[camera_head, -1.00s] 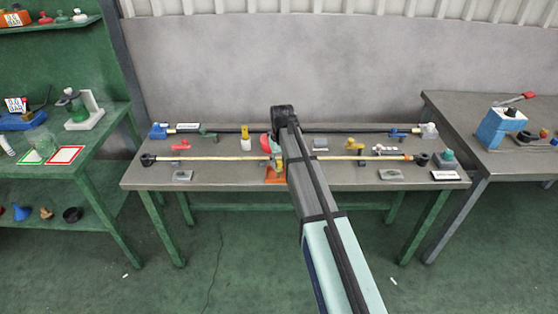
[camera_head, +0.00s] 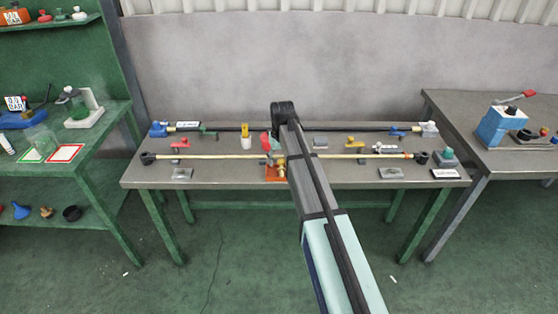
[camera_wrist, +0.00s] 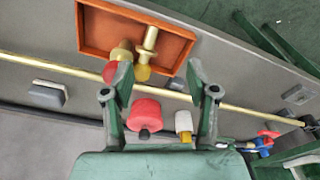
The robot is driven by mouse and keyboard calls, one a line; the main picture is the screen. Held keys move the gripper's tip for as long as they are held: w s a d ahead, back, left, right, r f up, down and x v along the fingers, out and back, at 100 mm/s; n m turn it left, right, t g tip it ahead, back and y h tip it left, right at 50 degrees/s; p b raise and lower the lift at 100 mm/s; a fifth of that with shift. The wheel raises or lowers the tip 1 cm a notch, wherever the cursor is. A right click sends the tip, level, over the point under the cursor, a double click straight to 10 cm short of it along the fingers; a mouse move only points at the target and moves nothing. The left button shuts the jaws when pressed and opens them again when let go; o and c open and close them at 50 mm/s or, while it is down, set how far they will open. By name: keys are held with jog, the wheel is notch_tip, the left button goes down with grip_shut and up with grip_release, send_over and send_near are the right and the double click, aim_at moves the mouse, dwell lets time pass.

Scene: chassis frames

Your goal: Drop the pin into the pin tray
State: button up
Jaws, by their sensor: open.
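The orange pin tray (camera_wrist: 105,32) lies at the top of the wrist view. It also shows in the head view (camera_head: 271,179), partly hidden by my arm. A brass pin (camera_wrist: 149,42) with a round flange is in the tray, tilted in the picture. A second brass-coloured piece (camera_wrist: 121,54) with a red end is beside it, partly behind a finger. My gripper (camera_wrist: 158,72) is open, its two green fingertips apart near the tray's lower edge, with nothing held between them. Whether the fingers touch anything cannot be told.
A pale yellow rod (camera_wrist: 240,107) crosses the grey bench (camera_head: 220,172) beside the tray. A red knob (camera_wrist: 145,112) and a white-and-yellow piece (camera_wrist: 184,124) show between the fingers' bases. Grey blocks (camera_head: 182,174) stand near the bench's front edge.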

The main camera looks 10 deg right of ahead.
notch_tip(320, 180, up, 11)
jog(key=s+b, duration=0.1)
jog(key=b, duration=0.1)
jog(key=s+f+g, duration=0.1)
jog(key=s+f, duration=0.6)
jog(key=f, duration=0.5)
jog(key=s+d+f+m+g, duration=0.1)
jog(key=s+f+g, duration=0.1)
jog(key=s+f, duration=0.8)
jog(key=s+f+g, duration=0.1)
jog(key=s+f, duration=0.4)
jog(key=f, duration=0.9)
jog(key=s+f+g, duration=0.1)
jog(key=s+f, duration=0.4)
jog(key=s, duration=0.7)
jog(key=s+f+m+g, duration=0.1)
jog(key=s+f, duration=0.4)
jog(key=s, duration=0.7)
jog(key=s+d+f+g, duration=0.1)
jog(key=s+f, duration=0.4)
jog(key=s, duration=0.7)
jog(key=shift+s+m+g, duration=0.3)
jog(key=shift+s+g, duration=0.1)
jog(key=shift+g, duration=0.2)
jog(key=shift+f, duration=0.1)
